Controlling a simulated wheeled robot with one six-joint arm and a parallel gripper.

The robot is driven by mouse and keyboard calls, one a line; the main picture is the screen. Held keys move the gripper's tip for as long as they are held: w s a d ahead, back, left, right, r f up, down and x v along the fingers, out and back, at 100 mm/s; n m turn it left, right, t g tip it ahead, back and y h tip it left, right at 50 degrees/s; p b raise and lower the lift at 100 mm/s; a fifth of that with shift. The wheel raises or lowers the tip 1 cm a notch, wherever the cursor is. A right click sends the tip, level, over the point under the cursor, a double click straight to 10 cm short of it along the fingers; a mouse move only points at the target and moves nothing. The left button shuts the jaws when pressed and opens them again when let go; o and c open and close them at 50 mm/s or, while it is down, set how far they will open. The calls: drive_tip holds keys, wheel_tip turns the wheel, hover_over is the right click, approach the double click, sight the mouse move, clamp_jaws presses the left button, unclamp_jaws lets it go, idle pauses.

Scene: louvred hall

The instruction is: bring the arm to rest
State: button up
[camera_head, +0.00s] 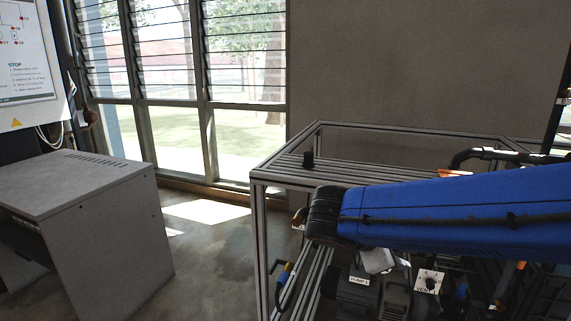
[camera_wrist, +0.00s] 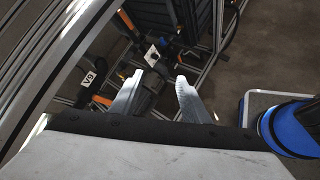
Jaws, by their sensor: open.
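My blue arm (camera_head: 450,210) reaches in from the right in the head view, in front of a metal-framed rig. Part of my gripper (camera_head: 378,261) shows under the arm's dark end, but its fingertips are not clear there. In the wrist view my gripper (camera_wrist: 158,77) has two grey fingers standing apart, with nothing between them. The fingers point toward the rig's lower parts. How far they are from those parts cannot be told.
The rig's aluminium frame (camera_head: 256,240) stands close around my arm, with a small black object (camera_head: 308,160) on its top. Its lower part holds pumps, valves and pipes. A grey cabinet (camera_head: 90,190) stands at the left. Open floor (camera_head: 210,255) lies between cabinet and rig.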

drive_tip(key=s+d+f+m+y, duration=0.2)
drive_tip(key=s+f+m+y, duration=0.1)
drive_tip(key=s+m, duration=0.4)
drive_tip(key=s+d+f+m+y, duration=0.2)
drive_tip(key=s+f+m+y, duration=0.2)
drive_tip(key=s+m, duration=0.4)
drive_tip(key=shift+d+f+m+g+y, duration=0.15)
drive_tip(key=shift+f+m+g+y, duration=0.2)
drive_tip(key=shift+m+y, duration=0.7)
